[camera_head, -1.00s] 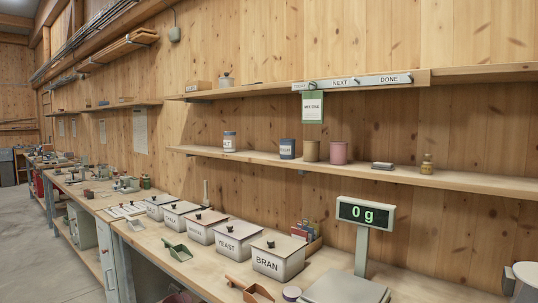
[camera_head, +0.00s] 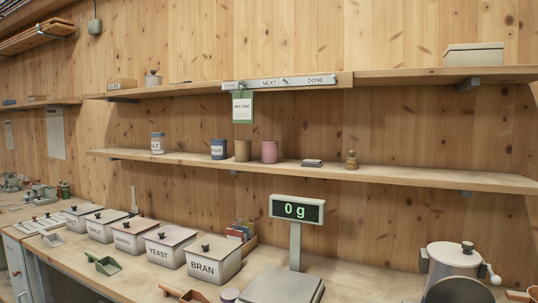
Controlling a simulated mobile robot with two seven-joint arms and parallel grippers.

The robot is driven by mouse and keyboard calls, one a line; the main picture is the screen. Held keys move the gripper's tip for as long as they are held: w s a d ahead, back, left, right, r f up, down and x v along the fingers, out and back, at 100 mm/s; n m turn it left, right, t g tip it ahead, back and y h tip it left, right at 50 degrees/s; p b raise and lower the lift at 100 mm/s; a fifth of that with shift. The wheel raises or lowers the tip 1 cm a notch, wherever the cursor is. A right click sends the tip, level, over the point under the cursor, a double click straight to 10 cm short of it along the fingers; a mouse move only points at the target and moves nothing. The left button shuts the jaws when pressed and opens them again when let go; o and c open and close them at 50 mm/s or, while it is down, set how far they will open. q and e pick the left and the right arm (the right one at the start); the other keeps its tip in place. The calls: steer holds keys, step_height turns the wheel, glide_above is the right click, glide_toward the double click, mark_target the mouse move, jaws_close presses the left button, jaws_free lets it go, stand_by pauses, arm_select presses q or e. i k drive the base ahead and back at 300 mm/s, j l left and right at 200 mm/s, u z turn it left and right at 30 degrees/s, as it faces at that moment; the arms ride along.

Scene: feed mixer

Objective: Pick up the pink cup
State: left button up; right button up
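The pink cup (camera_head: 269,152) stands upright on the lower wall shelf (camera_head: 400,174), near the middle of the head view. A tan cup (camera_head: 242,151) stands just to its left, and a blue labelled cup (camera_head: 219,149) is left of that. Right of the pink cup, with a gap, lies a small grey block-like item (camera_head: 312,163). Neither of my grippers shows in the head view.
Below the shelf, a bench holds several labelled lidded bins, such as BRAN (camera_head: 212,262), a scale display (camera_head: 297,209) reading 0 g on a post, and a grinder-like machine (camera_head: 452,262) at right. An upper shelf (camera_head: 200,91) runs above the cups.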

mark_target(270, 149)
steer(key=i+j, duration=0.65)
steer(key=j, duration=0.15)
steer(key=i+j+z, duration=0.1)
steer(key=z, duration=0.4)
steer(key=j+z, duration=0.1)
steer(key=z, duration=0.35)
steer(key=i+j+z, duration=0.1)
steer(key=z, duration=0.4)
